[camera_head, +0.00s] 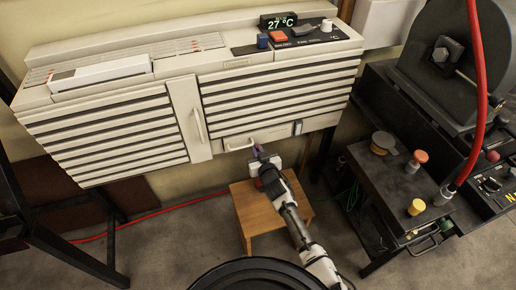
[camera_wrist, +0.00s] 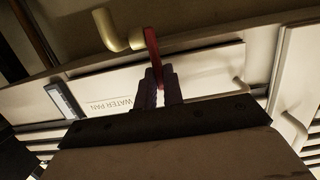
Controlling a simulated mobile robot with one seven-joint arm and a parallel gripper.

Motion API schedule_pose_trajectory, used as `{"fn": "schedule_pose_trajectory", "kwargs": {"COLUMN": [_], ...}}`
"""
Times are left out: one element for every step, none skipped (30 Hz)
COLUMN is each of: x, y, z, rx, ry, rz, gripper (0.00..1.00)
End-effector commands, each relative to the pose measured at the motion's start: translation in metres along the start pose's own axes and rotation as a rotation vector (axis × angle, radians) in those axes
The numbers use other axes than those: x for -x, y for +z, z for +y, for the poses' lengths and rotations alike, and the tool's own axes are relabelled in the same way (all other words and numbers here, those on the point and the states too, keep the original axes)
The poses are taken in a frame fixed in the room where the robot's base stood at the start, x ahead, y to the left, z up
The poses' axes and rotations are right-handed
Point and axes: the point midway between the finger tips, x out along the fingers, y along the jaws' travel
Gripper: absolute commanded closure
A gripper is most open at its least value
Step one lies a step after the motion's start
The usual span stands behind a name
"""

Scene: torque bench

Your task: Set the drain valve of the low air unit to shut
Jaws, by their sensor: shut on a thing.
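The low air unit (camera_head: 190,95) is the beige louvred cabinet against the wall. In the wrist view a red lever (camera_wrist: 152,46) stands beside the end of a cream bent pipe (camera_wrist: 108,30) under the unit; I take it for the drain valve's handle. My gripper (camera_head: 262,158), also in the wrist view (camera_wrist: 159,84), is shut on the lower end of the red lever. The lever runs nearly upright in that picture, across the pipe's end. The fingers hide its gripped end. In the head view my gripper hides the valve.
The water pan front (camera_wrist: 190,78) is close behind my fingers. A wooden stool (camera_head: 245,208) stands below the unit. At right is a dark bench (camera_head: 385,185) with coloured knobs and a red hose (camera_head: 480,80). Open floor lies left of the stool.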

Motion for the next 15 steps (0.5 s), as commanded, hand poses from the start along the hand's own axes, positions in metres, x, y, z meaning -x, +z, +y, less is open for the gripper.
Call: {"fn": "schedule_pose_trajectory", "kwargs": {"x": [-0.0006,-0.0012,-0.0018,-0.0022,-0.0025,-0.0027,-0.0028,-0.0029,-0.0029,-0.0029,-0.0028,-0.0028,-0.0028,-0.0028,-0.0028], "y": [-0.0056,-0.005,-0.0042,-0.0037,-0.0032,-0.0024,-0.0019,-0.0016,-0.0014,-0.0015,-0.0015,-0.0016,-0.0016,-0.0016,-0.0016], "z": [-0.0008,-0.0005,-0.0004,-0.0005,-0.0004,-0.0002,-0.0001,0.0,0.0,0.0001,0.0,0.0,0.0,0.0,0.0], "rx": [0.003,0.002,0.001,0.001,0.0,0.0,0.0,0.0,-0.001,-0.001,0.0,-0.001,0.0,0.0,0.0], "ry": [-0.003,-0.002,-0.001,-0.001,-0.001,0.0,0.0,0.0,0.001,0.001,0.001,0.001,0.001,0.001,0.001], "rz": [-0.024,-0.036,-0.048,-0.054,-0.058,-0.062,-0.063,-0.063,-0.062,-0.062,-0.062,-0.061,-0.061,-0.061,-0.061], "gripper": [1.0,1.0,1.0,1.0,1.0,1.0,1.0,1.0,1.0,1.0,1.0,1.0,1.0,1.0,0.86]}}
